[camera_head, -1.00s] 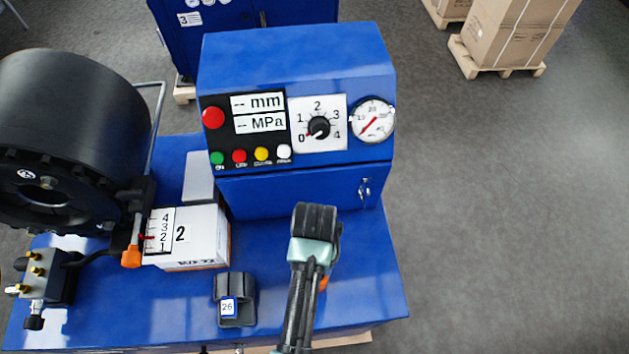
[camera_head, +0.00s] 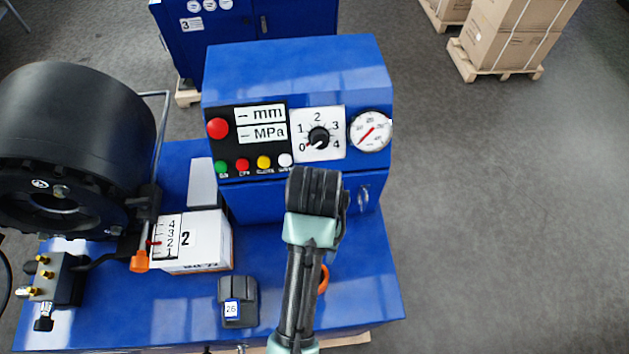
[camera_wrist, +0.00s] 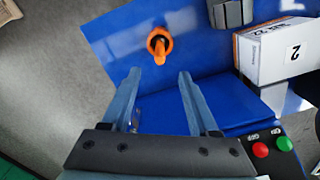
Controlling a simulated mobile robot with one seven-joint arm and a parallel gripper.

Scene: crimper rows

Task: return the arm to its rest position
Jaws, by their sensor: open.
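My arm (camera_head: 303,255) reaches up from the bottom middle of the head view, over the blue bench of the machine. My gripper (camera_wrist: 160,74) shows in the wrist view with its two grey-blue fingers spread wide and nothing between them. In the head view its fingers are hidden behind the arm. An orange knob or handle (camera_wrist: 160,45) on the blue surface lies beyond the fingertips in the wrist view, apart from them. Part of an orange piece (camera_head: 323,278) shows just right of my arm in the head view.
The blue control cabinet (camera_head: 290,68) stands behind my arm. A black crimper head (camera_head: 75,130) is at left, with a white box (camera_head: 205,243) labelled 2 beside it. A dark die set (camera_head: 238,302) labelled 26 sits left of my arm.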

